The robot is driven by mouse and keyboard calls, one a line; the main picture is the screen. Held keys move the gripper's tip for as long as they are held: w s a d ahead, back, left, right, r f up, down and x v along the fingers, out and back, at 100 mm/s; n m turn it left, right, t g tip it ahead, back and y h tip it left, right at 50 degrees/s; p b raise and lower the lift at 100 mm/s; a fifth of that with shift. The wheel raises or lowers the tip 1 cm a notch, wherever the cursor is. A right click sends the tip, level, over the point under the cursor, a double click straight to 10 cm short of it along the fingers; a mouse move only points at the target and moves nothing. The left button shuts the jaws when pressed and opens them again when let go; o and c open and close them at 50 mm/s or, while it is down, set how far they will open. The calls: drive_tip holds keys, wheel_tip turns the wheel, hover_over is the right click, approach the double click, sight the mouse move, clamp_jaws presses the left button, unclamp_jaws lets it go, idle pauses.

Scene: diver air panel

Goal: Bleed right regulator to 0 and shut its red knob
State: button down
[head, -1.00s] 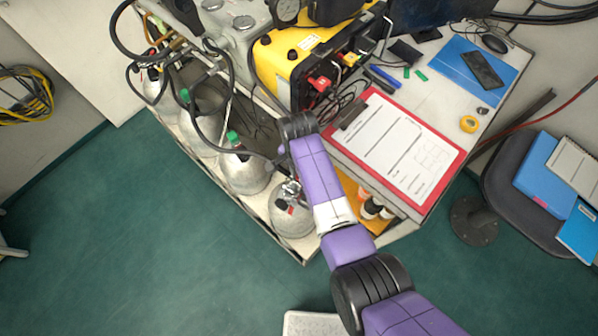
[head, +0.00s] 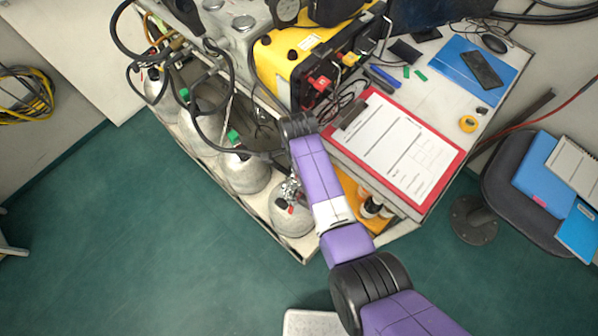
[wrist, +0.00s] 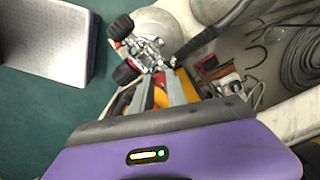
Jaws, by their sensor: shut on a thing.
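The right regulator (wrist: 145,52) is a silvery metal fitting on the rightmost grey cylinder (head: 292,222). In the wrist view it carries two dark knobs with red parts, an upper one (wrist: 120,27) and a lower one (wrist: 125,73). It also shows in the head view (head: 291,188), with a small red part below it. My gripper (wrist: 161,74) reaches it from below in the wrist view, its grey fingers close together and shut on a small part at its near side. The fingertips partly hide that part. No gauge reading is legible. In the head view my arm hides the gripper.
Several more cylinders (head: 243,173) stand in a row to the left, some green-topped, with black hoses around them. A yellow case (head: 290,65) and a red clipboard (head: 398,150) lie on the bench beside my arm. The green floor in front is mostly clear.

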drive_tip(key=c, duration=1.6)
unclamp_jaws()
drive_tip(key=shift+r, duration=3.9)
